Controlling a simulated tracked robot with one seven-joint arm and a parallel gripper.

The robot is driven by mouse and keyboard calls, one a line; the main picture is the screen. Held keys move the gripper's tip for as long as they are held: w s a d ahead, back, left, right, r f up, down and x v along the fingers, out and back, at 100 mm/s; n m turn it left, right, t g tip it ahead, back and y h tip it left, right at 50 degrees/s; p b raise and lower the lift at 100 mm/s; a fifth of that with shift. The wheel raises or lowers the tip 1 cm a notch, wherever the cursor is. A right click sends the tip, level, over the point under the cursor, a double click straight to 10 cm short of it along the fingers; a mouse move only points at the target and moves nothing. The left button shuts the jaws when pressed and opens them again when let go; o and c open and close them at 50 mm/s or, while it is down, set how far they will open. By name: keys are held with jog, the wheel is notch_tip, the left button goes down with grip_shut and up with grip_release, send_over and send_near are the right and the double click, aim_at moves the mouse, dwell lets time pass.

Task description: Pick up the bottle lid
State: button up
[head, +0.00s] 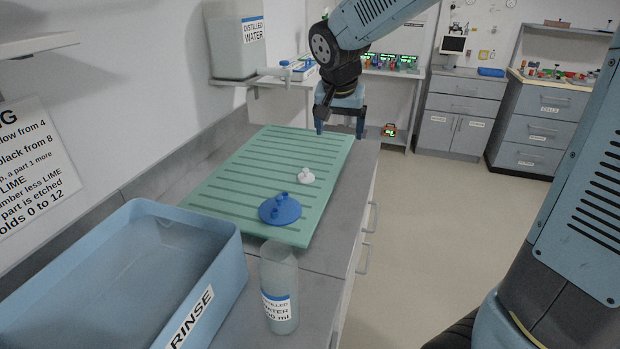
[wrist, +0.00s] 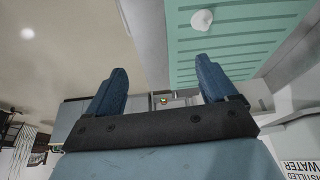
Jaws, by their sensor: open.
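A small white cap-like piece (head: 306,175) with a raised knob lies on the ribbed green mat (head: 235,175). It also shows in the wrist view (wrist: 202,20), near the top edge. A wider blue round piece (head: 284,212) with upright knobs lies on the mat's near end, nearer the camera than the white one. I cannot tell for sure which is the bottle lid. My gripper (head: 340,127) is open and empty by the far end of the mat, apart from both pieces. Its two blue fingers show in the wrist view (wrist: 161,78) with nothing between them.
An open-topped clear bottle (head: 279,290) stands on the grey counter in front of the mat. A blue RINSE basin (head: 225,270) is at its left. A wall is along the left; floor is open at right. A large water container (head: 235,45) stands behind.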

send_near(305, 170)
jog(key=shift+m+h, duration=0.3)
jog(key=shift+m, duration=0.1)
jog(key=x, duration=0.5)
jog(key=shift+s+a+f, duration=0.15)
jog(key=shift+s+a, duration=0.05)
jog(key=shift+a, duration=0.2)
jog(key=shift+w+d+x, duration=0.1)
jog(key=shift+w+x, duration=0.05)
jog(key=shift+x, duration=1.15)
jog(key=shift+w+d+x, duration=0.15)
jog(key=shift+x, duration=1.2)
jog(key=shift+c, duration=0.4)
jog(key=c, duration=1)
